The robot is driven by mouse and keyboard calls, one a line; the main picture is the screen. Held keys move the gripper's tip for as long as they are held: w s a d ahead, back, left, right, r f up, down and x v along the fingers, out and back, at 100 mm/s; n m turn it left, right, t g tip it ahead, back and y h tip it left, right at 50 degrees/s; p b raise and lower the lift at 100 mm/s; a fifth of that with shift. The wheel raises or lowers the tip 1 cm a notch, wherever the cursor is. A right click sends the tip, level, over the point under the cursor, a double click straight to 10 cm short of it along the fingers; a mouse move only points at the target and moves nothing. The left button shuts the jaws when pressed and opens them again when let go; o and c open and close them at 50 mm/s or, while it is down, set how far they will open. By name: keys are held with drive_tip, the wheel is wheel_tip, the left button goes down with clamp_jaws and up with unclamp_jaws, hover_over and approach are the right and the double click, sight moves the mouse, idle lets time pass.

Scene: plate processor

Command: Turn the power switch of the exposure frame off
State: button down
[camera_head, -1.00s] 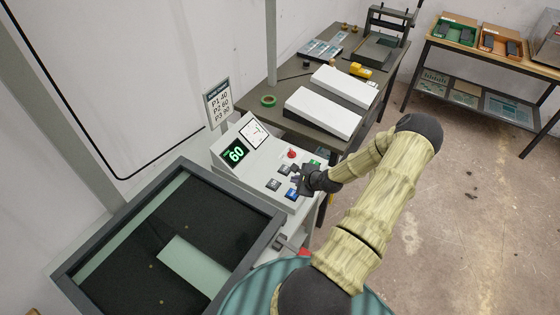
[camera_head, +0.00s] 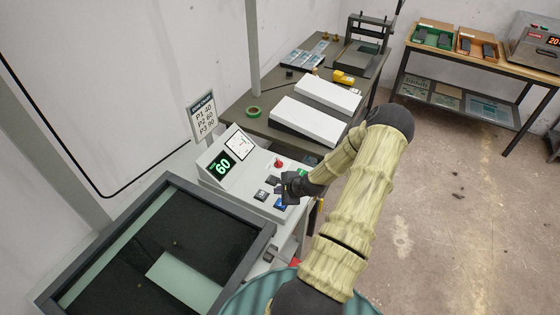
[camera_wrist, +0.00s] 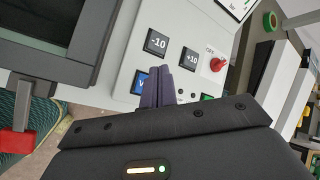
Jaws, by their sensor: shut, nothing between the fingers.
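The exposure frame's sloped light-grey control panel (camera_head: 240,180) carries a lit green display (camera_head: 222,164) reading 60. A red rotary knob (camera_head: 279,163) sits near its upper edge. In the wrist view the knob (camera_wrist: 218,64) has small lettering beside it that looks like OFF. The dark -10 button (camera_wrist: 157,42) and +10 button (camera_wrist: 190,58) lie to its left. My gripper (camera_head: 284,191) is low over the panel's front buttons. Its shut, empty fingers (camera_wrist: 158,80) point at the panel by the blue button (camera_wrist: 138,82), apart from the knob. The fingers partly hide the blue button; contact cannot be told.
The dark frame bed (camera_head: 165,250) adjoins the panel at lower left. A red handle (camera_wrist: 14,141) shows beside it in the wrist view. A sign (camera_head: 203,119) stands behind the panel. A table (camera_head: 236,118) with white boxes is behind.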

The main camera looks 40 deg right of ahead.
drive_tip(key=s+a+r+n+g+h+b, duration=0.1)
drive_tip(key=a+r+n+g+b, duration=0.15)
drive_tip(key=a+r+n, duration=0.45)
drive_tip(key=s+a+r+n+g+b, duration=0.1)
drive_tip(key=a+r+n+g+b, duration=0.2)
drive_tip(key=a+n, duration=0.55)
drive_tip(key=s+a+r+n+b, duration=0.1)
drive_tip(key=s+a+r+n, duration=0.7)
drive_tip(key=a, duration=0.3)
drive_tip(key=shift+s+a+r+b, duration=0.4)
drive_tip(key=shift+s+r, duration=0.35)
drive_tip(key=shift+s, duration=0.15)
